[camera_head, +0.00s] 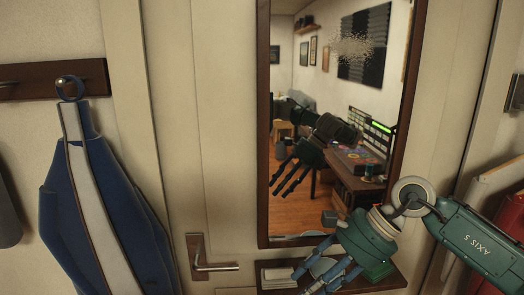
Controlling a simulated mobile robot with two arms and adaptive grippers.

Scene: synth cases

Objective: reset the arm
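My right arm, teal with "AXIS 5" on its link, comes in from the right. My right gripper (310,279) points down and left, in front of a small dark wood shelf (385,279) below the mirror. Its blue fingers stand apart with nothing seen between them. The lowest fingertips are near the bottom edge of the view. My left gripper is not directly in view. A dark jointed hand with spread fingers shows only in the mirror.
A tall wood-framed mirror (301,83) hangs on a cream door and reflects a room with a desk. A metal door handle (215,267) is left of the shelf. A blue garment (65,215) hangs from a wooden hook rail (98,77). White items (277,277) lie on the shelf.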

